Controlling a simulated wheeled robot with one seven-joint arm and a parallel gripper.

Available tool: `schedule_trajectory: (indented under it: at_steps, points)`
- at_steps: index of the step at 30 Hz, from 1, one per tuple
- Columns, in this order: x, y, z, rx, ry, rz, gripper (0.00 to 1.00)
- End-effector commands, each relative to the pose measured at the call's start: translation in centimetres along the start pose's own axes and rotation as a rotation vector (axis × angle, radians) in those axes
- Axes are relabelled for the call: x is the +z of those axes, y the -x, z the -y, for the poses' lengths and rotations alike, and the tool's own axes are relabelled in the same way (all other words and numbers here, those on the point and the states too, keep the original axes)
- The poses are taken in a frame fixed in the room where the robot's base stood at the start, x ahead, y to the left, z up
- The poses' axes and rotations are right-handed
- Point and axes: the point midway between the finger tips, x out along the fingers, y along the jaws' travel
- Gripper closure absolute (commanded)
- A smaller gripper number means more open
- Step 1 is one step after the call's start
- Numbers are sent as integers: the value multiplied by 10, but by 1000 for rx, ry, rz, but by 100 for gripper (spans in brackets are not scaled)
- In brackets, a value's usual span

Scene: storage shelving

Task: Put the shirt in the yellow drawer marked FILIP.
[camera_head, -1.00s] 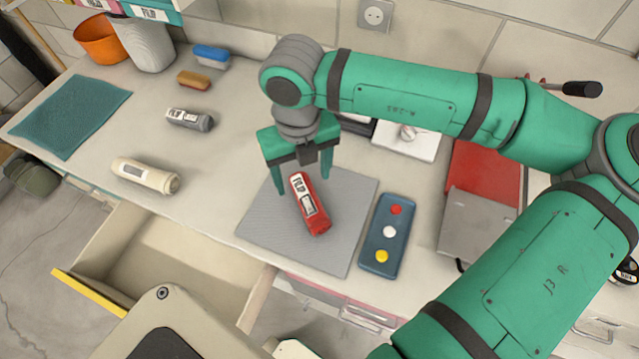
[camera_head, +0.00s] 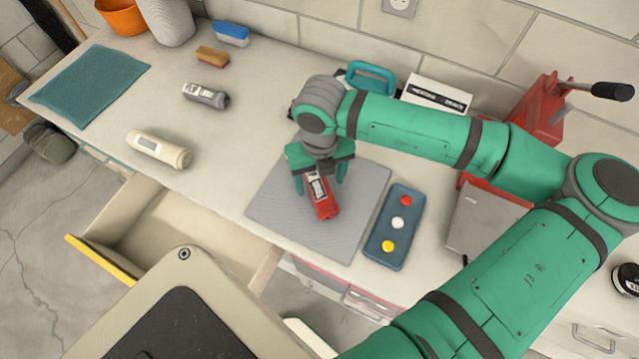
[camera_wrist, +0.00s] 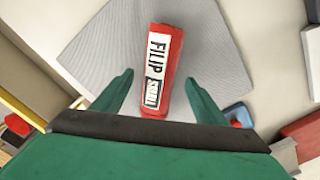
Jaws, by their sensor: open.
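The shirt is a red rolled bundle (camera_head: 328,210) with a white FILIP label, lying on the grey mat (camera_head: 275,215). In the wrist view the red bundle (camera_wrist: 160,65) lies lengthwise between my two fingers, with gaps on both sides. My gripper (camera_head: 320,184) is open and low over the bundle's far end; it also shows in the wrist view (camera_wrist: 160,80). A drawer with a yellow front edge (camera_head: 103,261) is pulled open below the table at the left. Its inside looks empty where I see it. Its marking is not visible.
A cream roll (camera_head: 158,149) and a grey roll (camera_head: 205,97) lie on the table left of the mat. A blue tray with three coloured buttons (camera_head: 378,240) is right of the mat. A teal cloth (camera_head: 88,85) lies at far left, a red press-like tool (camera_head: 545,105) at right.

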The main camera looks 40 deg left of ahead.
Motion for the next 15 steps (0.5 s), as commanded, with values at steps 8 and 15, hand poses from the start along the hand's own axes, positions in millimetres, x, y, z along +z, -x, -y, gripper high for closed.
schedule_trajectory:
  at_steps: [8, 15]
  points:
    - [0, -6, 0, 0, 1, 0, 34]
    - [0, -6, -1, 0, 1, 0, 79]
